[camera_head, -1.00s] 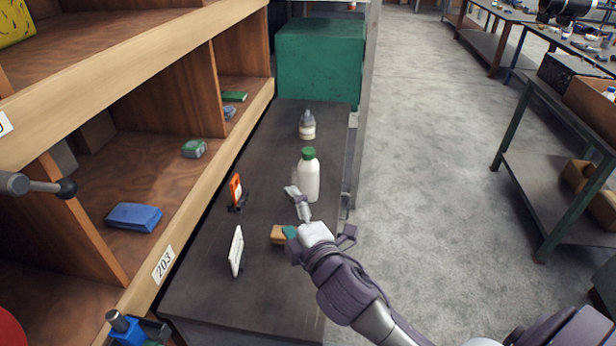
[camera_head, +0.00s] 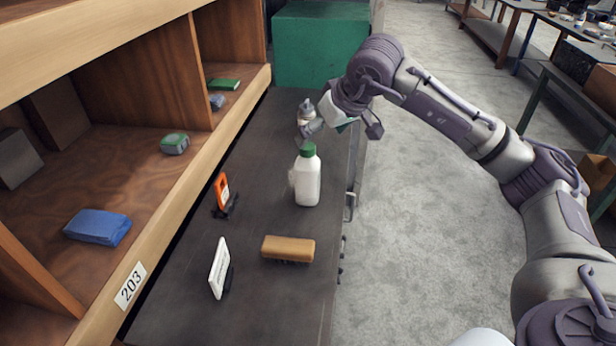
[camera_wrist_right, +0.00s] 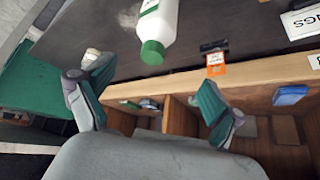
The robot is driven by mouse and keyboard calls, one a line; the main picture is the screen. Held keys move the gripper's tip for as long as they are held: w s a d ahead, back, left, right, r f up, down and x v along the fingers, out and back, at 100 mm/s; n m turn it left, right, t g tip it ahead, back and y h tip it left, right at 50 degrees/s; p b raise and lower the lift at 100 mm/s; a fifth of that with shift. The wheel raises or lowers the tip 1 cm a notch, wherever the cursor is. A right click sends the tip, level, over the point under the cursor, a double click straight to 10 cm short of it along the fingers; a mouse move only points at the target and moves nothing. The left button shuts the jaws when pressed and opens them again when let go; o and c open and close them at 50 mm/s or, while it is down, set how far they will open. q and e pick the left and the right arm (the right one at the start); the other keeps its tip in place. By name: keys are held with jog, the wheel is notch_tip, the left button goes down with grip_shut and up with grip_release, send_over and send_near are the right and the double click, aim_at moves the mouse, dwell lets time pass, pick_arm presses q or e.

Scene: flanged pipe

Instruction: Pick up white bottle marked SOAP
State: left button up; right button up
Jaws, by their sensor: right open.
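The white bottle with a green cap (camera_head: 306,180) stands upright on the dark bench top. In the head view no lettering on it can be read. My left gripper is not in view.
A small clear bottle (camera_head: 306,112) stands behind the white one. A wooden brush (camera_head: 288,249), a white sign (camera_head: 219,268) and an orange card on a stand (camera_head: 222,190) are on the bench (camera_head: 275,220). A green box (camera_head: 318,50) closes the back; wooden shelving (camera_head: 190,150) runs along the left.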

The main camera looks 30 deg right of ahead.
aim_at(311, 149)
jog(key=x, duration=0.2)
jog(key=p+x, duration=0.1)
jog(key=x, duration=0.2)
jog(key=p+x, duration=0.1)
jog(key=x, duration=0.2)
jog(key=shift+w+d, duration=0.1)
jog(key=shift+d, duration=0.35)
jog(key=p+x, duration=0.3)
jog(key=x, duration=0.1)
jog(key=shift+w+f, duration=0.25)
jog(key=shift+w, duration=0.15)
jog(key=shift+w+f, duration=0.1)
jog(key=shift+f, duration=0.15)
jog(key=shift+s, duration=0.2)
grip_shut()
